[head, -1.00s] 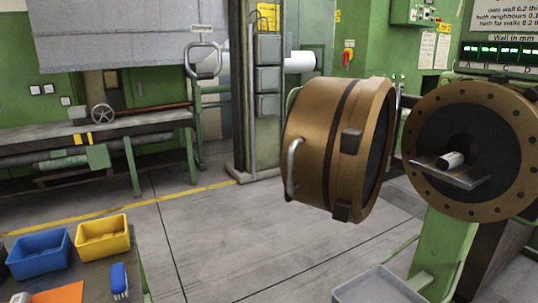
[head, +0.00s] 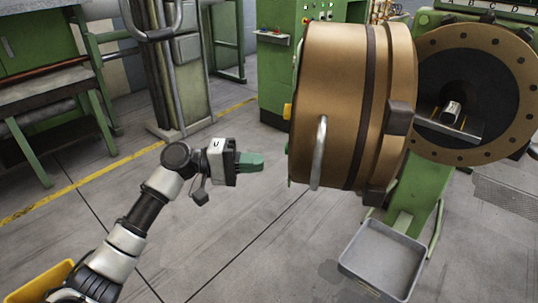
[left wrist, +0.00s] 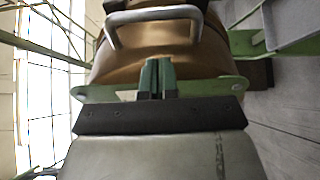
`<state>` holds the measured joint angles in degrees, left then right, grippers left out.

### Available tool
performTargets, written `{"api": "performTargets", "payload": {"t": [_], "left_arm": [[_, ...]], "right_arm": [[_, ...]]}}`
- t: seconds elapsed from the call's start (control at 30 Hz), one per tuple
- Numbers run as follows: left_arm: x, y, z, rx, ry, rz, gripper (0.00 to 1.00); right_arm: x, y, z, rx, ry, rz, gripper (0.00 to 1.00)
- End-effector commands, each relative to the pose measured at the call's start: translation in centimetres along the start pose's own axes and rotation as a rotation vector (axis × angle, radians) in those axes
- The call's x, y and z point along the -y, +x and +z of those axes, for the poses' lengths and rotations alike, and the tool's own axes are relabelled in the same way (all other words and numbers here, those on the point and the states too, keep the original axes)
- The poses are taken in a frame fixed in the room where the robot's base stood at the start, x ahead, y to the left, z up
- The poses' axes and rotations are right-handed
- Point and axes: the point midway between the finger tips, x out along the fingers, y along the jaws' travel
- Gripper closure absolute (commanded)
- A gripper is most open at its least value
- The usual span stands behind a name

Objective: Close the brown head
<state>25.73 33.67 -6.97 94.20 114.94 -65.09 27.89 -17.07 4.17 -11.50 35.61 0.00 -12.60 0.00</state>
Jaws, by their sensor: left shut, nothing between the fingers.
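The brown head (head: 335,100) is a large bronze drum with a dark band and a silver bar handle (head: 319,153) on its outer side. It stands swung open, apart from the round bolted flange (head: 500,60) of the green machine. My left gripper (head: 262,162) is shut and empty, left of the head and short of the handle. In the left wrist view its green fingertips (left wrist: 158,75) are together in front of the head (left wrist: 155,62), with the handle (left wrist: 155,15) above them. My right gripper is not in view.
A grey tray (head: 385,258) stands on the floor below the flange. Inside the flange opening is a small plate with a metal piece (head: 451,112). A yellow bin (head: 38,283) is at the lower left. The floor between is clear.

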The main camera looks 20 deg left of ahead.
Motion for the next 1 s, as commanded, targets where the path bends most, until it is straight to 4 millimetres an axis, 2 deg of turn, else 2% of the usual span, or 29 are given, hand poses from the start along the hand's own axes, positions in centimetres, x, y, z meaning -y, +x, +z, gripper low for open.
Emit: {"api": "performTargets", "payload": {"t": [0.3,0.5,0.7,1.0], "left_arm": [[-0.4,5.5,-0.1,-0.001,-0.002,0.002,1.0],[-0.2,8.3,-0.1,-0.002,-0.001,0.001,1.0],[0.1,9.4,-0.1,-0.004,-0.001,-0.001,1.0],[0.2,9.5,-0.1,-0.004,-0.001,-0.001,1.0]], "right_arm": [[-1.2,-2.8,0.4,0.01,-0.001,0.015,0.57],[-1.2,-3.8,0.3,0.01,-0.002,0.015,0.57],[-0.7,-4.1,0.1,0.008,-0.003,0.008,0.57],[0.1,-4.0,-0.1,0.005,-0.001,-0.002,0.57]]}}
